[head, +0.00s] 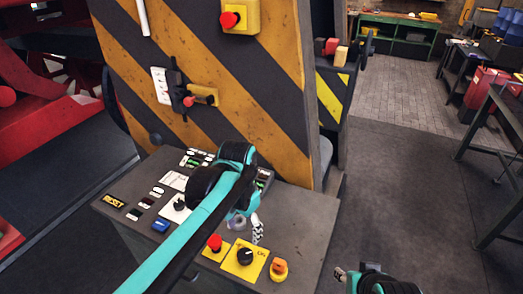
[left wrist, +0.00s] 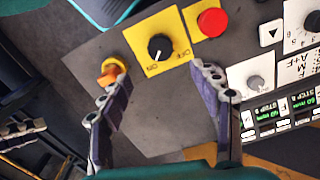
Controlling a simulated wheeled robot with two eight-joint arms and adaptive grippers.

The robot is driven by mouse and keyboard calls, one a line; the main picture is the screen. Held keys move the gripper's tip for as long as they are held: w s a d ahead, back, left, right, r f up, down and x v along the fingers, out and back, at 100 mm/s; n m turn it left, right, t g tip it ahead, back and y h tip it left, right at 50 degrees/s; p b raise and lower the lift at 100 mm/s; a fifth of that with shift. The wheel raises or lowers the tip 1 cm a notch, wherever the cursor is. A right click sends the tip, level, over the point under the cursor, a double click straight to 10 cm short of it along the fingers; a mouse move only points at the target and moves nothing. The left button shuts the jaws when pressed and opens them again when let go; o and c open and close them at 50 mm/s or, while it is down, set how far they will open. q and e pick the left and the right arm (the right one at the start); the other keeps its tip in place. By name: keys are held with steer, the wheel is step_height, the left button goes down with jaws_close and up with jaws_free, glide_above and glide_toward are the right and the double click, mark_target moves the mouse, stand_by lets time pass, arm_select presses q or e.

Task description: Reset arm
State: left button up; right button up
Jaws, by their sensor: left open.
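A sloped grey control panel (head: 310,215) stands in front of me, with a black and yellow RESET label (head: 114,201) at its left end. A blue switch (head: 160,226) sits to the right of the label. My left gripper (head: 247,222) is open and empty over the right part of the panel. In the left wrist view its fingers (left wrist: 160,85) spread below a black ON/OFF knob (left wrist: 161,47) on a yellow plate. The left finger overlaps an orange knob (left wrist: 112,70); contact cannot be told. My right gripper (head: 345,274) is partly in view at the bottom; its jaw state is unclear.
A red button (head: 215,243) sits on the panel beside the yellow knob plate. A striped pillar (head: 210,60) rises behind the panel, carrying a red emergency button (head: 230,19) and a lever (head: 190,98). Open floor (head: 400,150) lies to the right, with a dark table (head: 492,150) beyond.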

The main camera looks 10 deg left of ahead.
arm_select(q)
steer(key=s+a+f+n+t, duration=0.3)
steer(key=s+a+n+t, duration=0.3)
steer(key=s+a+t, duration=0.1)
steer(key=shift+s+a, duration=0.2)
steer(key=shift+s, duration=0.6)
stand_by(1.5)
